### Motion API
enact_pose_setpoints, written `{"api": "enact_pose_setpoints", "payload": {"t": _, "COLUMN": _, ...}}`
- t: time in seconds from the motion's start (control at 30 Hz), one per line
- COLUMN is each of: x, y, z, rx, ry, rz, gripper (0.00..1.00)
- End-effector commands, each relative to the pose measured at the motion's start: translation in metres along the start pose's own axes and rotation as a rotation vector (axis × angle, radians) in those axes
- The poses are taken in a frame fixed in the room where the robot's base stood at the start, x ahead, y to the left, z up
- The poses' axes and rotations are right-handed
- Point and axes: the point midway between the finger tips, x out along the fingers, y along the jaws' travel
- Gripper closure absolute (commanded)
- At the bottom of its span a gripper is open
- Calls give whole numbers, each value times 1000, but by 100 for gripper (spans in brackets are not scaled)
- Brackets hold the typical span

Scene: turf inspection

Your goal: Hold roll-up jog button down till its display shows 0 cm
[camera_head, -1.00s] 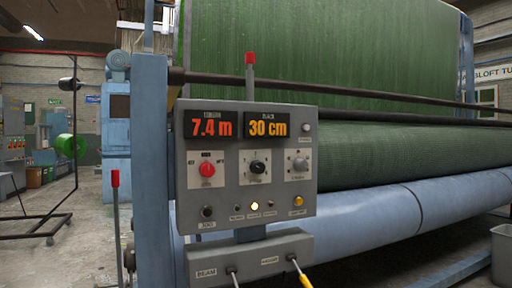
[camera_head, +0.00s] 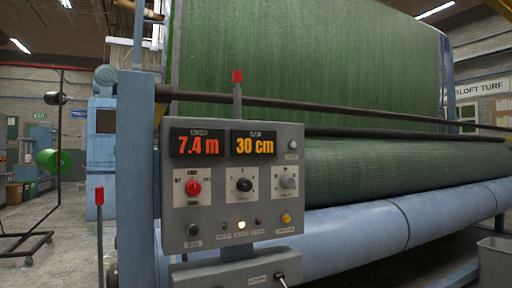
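A grey control panel (camera_head: 235,212) stands in front of the turf machine. Its left display (camera_head: 197,143) reads 7.4 m in red, and its right display (camera_head: 253,145) reads 30 cm in orange. A dark round button (camera_head: 194,230) sits at the panel's lower left; the label under it is blurred now but looks like JOG in the earlier frame. A red knob (camera_head: 193,188), a black knob (camera_head: 244,185) and a grey knob (camera_head: 287,182) sit in a row above. A small white lamp (camera_head: 241,225) is lit. My gripper is not in view.
A lower lever box (camera_head: 235,268) under the panel is cut off by the frame edge. A blue post (camera_head: 137,190) stands left of the panel. Blue rollers (camera_head: 370,228) and green turf (camera_head: 300,75) fill the right. A grey bin (camera_head: 496,262) stands lower right.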

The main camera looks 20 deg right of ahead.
Motion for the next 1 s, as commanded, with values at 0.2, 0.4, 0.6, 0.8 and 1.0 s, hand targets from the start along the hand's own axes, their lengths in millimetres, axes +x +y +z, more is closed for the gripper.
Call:
{"api": "enact_pose_setpoints", "payload": {"t": 0.2, "x": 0, "y": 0, "z": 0, "rx": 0, "ry": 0, "rz": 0, "gripper": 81}}
{"api": "enact_pose_setpoints", "payload": {"t": 0.4, "x": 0, "y": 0, "z": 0, "rx": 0, "ry": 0, "rz": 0, "gripper": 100}}
{"api": "enact_pose_setpoints", "payload": {"t": 0.6, "x": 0, "y": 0, "z": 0, "rx": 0, "ry": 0, "rz": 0, "gripper": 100}}
{"api": "enact_pose_setpoints", "payload": {"t": 0.8, "x": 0, "y": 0, "z": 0, "rx": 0, "ry": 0, "rz": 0, "gripper": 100}}
{"api": "enact_pose_setpoints", "payload": {"t": 1.0, "x": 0, "y": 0, "z": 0, "rx": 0, "ry": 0, "rz": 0, "gripper": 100}}
